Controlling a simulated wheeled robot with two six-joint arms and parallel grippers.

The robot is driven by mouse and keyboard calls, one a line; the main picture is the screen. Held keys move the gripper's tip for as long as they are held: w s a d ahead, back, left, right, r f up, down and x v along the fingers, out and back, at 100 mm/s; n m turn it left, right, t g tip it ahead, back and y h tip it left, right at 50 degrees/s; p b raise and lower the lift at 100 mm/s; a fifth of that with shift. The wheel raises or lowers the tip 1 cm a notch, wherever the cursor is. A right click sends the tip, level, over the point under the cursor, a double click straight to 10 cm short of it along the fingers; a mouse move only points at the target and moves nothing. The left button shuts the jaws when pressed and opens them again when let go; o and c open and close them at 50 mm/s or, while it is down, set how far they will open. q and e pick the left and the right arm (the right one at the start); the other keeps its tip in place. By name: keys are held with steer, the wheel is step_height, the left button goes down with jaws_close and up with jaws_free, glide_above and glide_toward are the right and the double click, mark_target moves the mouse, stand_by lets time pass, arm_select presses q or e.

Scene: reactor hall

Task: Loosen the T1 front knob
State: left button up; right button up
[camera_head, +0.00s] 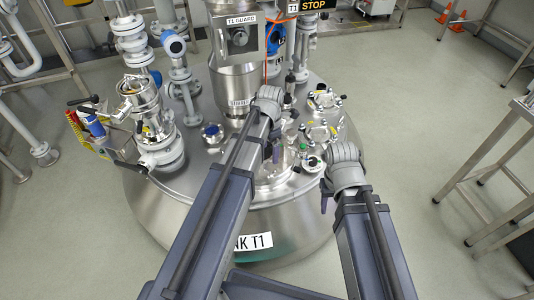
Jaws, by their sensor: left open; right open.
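Tank T1 (165,215) is a round steel vessel with a label ending "NK T1" (254,241), partly covered by my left arm. Its lid carries a round steel cover (275,185), partly hidden by my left arm. A small white, green and black fitting (312,162) sits right of the cover. I cannot tell which small part is the T1 front knob. My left gripper (269,153) is open over the cover's back edge. My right gripper (325,203) is open at the lid's right edge, in front of the fitting. Contact cannot be made out.
A steel column with a "T1 GUARD" box (240,36) rises behind my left gripper. Valves and pipes (160,150) crowd the lid's left side. A "T1 STOP" sign (308,5) stands at the back. A steel table frame (480,170) is at right, with clear floor between.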

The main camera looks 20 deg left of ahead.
mark_target(270, 167)
arm_select(q)
steer(key=shift+s+d+n, duration=0.2)
steer(key=shift+s, duration=0.25)
steer(key=shift+s+d+n, duration=0.15)
steer(key=shift+s+n, duration=0.05)
steer(key=shift+s, duration=0.25)
step_height(270, 167, down, 3)
steer(key=b, duration=0.3)
steer(key=shift+w+r+m, duration=0.1)
steer(key=shift+r+m, duration=0.1)
steer(key=shift+m, duration=0.1)
steer(key=m, duration=0.3)
steer(key=shift+r, duration=0.1)
steer(key=m, duration=1.3)
steer(key=shift+m, duration=0.3)
steer(key=m, duration=1)
steer(key=shift+m, duration=0.4)
steer(key=m, duration=0.6)
steer(key=shift+m, duration=0.4)
steer(key=m, duration=1.1)
steer(key=shift+m, duration=1)
step_height(270, 167, down, 6)
steer(key=b, duration=0.5)
steer(key=shift+b, duration=0.3)
